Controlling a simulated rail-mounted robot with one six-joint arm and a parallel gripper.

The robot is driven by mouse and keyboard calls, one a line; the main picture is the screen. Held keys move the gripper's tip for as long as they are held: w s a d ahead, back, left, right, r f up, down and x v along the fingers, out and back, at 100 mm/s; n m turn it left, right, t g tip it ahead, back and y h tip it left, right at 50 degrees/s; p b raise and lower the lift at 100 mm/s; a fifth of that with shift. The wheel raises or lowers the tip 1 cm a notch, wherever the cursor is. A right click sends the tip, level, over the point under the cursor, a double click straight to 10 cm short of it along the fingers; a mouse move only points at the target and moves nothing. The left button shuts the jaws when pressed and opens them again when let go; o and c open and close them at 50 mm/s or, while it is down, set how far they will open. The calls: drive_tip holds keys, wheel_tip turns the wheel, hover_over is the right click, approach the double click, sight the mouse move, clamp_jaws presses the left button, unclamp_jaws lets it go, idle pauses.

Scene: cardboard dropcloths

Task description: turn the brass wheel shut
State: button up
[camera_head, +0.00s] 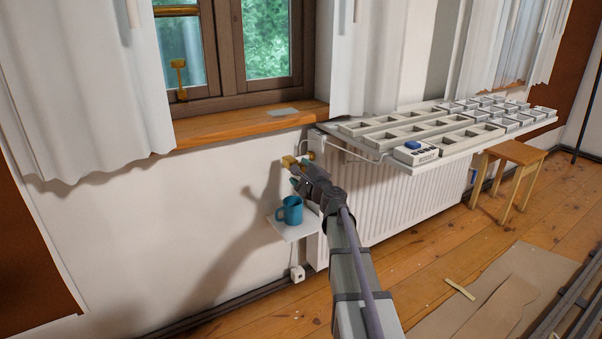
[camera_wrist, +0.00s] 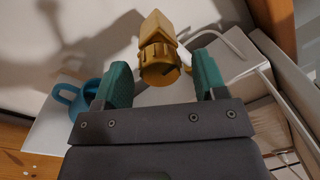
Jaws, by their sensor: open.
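The brass wheel (camera_wrist: 158,62) shows in the wrist view as a ribbed brass knob with a pointed, arrow-like top piece. It stands between and just beyond the two green fingertips of my gripper (camera_wrist: 157,80). The gripper is open, with a gap visible on both sides of the wheel. In the head view, brass parts (camera_head: 289,161) show at the upper left end of the radiator, right at my gripper (camera_head: 298,177). My gripper partly hides the wheel there.
A blue mug (camera_head: 291,210) stands on a small white shelf (camera_head: 286,233) just below my gripper. The white radiator (camera_head: 400,200) is to the right, under a board (camera_head: 470,143) with trays. A wooden stool (camera_head: 514,153) stands farther right. A pipe (camera_wrist: 232,48) runs close to the right finger.

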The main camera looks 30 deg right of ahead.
drive_tip(key=s, duration=1)
drive_tip(key=shift+s+d+f, duration=0.15)
drive_tip(key=shift+d+f, duration=0.1)
drive_tip(key=shift+d, duration=0.05)
